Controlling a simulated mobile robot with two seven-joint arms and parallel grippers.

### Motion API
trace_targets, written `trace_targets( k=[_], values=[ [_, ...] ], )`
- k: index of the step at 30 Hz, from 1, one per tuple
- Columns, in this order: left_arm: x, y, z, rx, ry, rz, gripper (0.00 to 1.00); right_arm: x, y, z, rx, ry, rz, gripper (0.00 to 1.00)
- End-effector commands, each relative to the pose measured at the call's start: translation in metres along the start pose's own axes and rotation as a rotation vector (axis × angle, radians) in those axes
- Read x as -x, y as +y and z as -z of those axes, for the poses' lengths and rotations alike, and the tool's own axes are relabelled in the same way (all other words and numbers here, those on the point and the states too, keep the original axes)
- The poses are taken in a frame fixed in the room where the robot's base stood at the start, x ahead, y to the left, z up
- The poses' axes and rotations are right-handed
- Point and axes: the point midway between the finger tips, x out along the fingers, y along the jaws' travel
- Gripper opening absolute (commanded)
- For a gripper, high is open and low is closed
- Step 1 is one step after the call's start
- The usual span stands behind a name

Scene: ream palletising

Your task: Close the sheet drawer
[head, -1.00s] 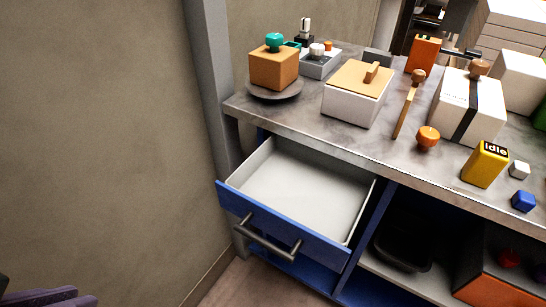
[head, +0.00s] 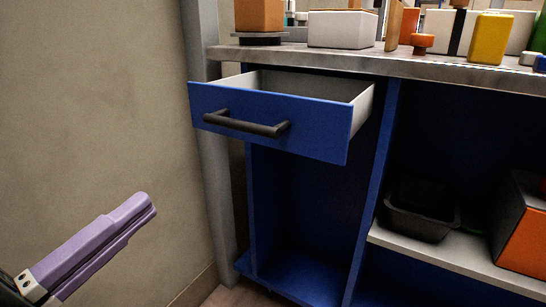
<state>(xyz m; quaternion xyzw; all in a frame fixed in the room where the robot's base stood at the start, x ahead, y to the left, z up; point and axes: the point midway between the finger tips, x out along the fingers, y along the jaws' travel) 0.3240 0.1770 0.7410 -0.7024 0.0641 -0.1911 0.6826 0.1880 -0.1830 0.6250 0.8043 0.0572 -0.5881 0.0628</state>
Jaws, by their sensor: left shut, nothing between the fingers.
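The sheet drawer (head: 268,122) has a blue front and pale inner walls. It stands pulled out below the worktop at the upper middle of the head view. Its dark bar handle (head: 245,124) runs across the front. From this low angle its floor is hidden. My left gripper (head: 148,203), with purple fingers, is at the lower left. It is shut and empty, in front of the wall, left of and below the drawer, and apart from it. My right gripper is not in view.
The grey worktop (head: 420,66) above holds several boxes, an orange knob (head: 423,42) and a yellow block (head: 490,38). Below the drawer is an open blue compartment. A black bin (head: 420,212) sits on the shelf to the right. A grey post (head: 213,180) stands left of the cabinet.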

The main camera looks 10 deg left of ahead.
Motion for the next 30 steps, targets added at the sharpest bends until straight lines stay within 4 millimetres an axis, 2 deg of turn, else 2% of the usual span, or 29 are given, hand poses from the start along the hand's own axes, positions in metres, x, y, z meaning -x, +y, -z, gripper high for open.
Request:
trace_targets(
  k=[12,18,24,30],
  values=[
    [-0.084,-0.002,-0.001,0.001,0.0,0.005,0.0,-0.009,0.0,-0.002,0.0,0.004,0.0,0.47],
    [-0.117,-0.002,-0.001,0.003,-0.001,0.003,0.0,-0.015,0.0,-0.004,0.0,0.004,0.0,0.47],
    [-0.131,-0.002,-0.001,0.004,-0.002,0.0,0.0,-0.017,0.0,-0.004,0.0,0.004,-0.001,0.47],
    [-0.133,-0.002,-0.001,0.005,-0.002,-0.001,0.0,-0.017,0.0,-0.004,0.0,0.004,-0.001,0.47]
  ],
)
